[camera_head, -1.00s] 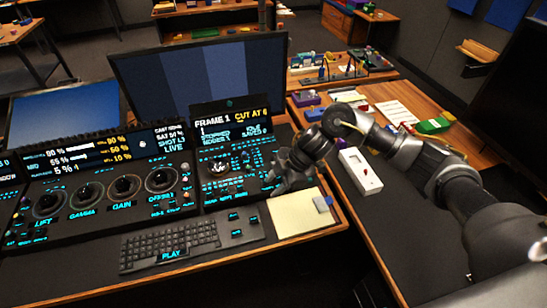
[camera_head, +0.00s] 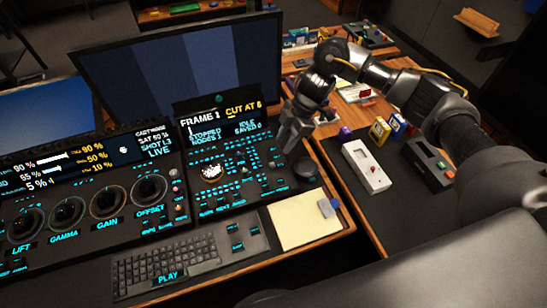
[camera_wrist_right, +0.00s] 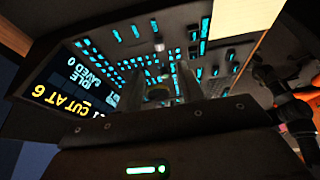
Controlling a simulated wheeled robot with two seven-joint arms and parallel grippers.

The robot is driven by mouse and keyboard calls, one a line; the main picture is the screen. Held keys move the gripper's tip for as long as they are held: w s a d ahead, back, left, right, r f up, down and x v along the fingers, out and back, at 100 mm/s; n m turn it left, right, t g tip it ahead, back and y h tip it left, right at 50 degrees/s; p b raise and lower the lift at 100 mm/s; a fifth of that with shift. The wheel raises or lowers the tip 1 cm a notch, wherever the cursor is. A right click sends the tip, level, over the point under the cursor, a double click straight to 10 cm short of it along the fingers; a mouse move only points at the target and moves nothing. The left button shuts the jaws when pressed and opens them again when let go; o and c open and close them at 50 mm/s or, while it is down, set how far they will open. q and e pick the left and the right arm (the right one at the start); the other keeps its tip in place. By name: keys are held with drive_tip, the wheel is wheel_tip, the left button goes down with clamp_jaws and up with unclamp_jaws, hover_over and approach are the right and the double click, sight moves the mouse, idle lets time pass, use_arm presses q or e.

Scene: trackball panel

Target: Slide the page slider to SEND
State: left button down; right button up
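My right gripper (camera_head: 287,146) hangs over the right edge of the trackball panel (camera_head: 232,160), pointing down; I cannot tell whether it touches anything. In the right wrist view its two dark fingers (camera_wrist_right: 160,85) stand apart with nothing clearly held between them. The panel's lit cyan keys show beyond the fingers in that view. I cannot read a SEND label or single out the page slider. My left gripper is out of view.
A keyboard (camera_head: 190,258) and a cream notepad (camera_head: 304,219) lie in front of the panel. A black puck-like knob (camera_head: 306,168) is right of it. A large monitor (camera_head: 185,65) stands behind. A dark box with coloured buttons (camera_head: 430,163) sits at right.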

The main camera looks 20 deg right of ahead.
sight(272, 163)
drive_tip(key=x, duration=0.8)
drive_tip(key=shift+f+p, duration=0.3)
drive_tip(key=shift+p, duration=0.05)
drive_tip(key=shift+a+f, duration=0.3)
drive_tip(key=shift+f, duration=0.2)
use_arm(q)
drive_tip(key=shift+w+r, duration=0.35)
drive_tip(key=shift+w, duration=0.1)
use_arm(e)
drive_tip(key=shift+f, duration=0.1)
drive_tip(key=shift+c, duration=0.7)
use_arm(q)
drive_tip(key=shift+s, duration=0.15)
use_arm(e)
clamp_jaws()
